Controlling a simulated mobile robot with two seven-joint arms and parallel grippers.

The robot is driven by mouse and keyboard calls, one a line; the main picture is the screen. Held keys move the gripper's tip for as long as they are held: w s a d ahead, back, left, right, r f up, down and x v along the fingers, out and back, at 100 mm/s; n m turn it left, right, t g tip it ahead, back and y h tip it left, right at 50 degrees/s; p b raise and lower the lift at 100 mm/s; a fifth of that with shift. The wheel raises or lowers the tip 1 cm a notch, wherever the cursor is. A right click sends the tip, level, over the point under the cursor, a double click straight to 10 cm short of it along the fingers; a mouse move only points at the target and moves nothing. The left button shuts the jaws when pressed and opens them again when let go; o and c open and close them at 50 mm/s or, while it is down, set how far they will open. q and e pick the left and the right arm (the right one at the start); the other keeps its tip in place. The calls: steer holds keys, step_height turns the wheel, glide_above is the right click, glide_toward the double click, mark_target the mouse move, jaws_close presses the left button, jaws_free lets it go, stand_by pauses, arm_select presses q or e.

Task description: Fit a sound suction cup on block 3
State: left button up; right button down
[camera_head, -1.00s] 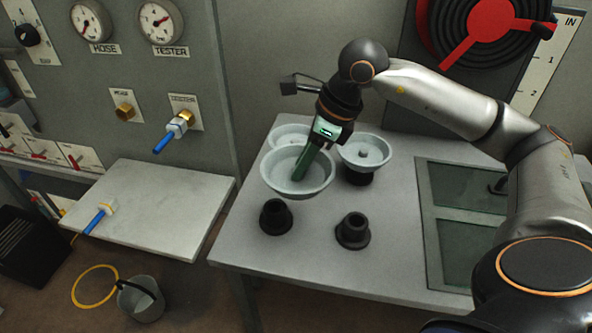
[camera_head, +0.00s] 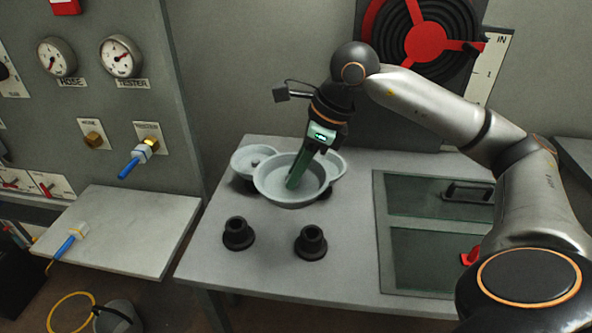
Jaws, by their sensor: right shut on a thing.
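My right gripper (camera_head: 296,182) is shut on a pale grey, bowl-shaped suction cup (camera_head: 275,195), its green fingers reaching inside it. The cup seems to be held above the table, its open side up. Two similar cups stand behind it. One is at the left (camera_head: 242,155), and the other at the right (camera_head: 338,164) is partly hidden by the held cup. Two bare black stands (camera_head: 238,234) (camera_head: 311,243) are on the table nearer the front. I cannot make out which thing is block 3. My left gripper is not in view.
The grey table (camera_head: 215,265) is clear around the stands. A frame with dark green panels (camera_head: 425,260), a black handle and a red part lies at the right. At the left are a gauge panel (camera_head: 185,100), a pale side shelf (camera_head: 130,225) and blue-ended hose fittings (camera_head: 135,160).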

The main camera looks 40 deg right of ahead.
steer(key=shift+r+p, duration=1.35)
steer(key=shift+r, duration=0.55)
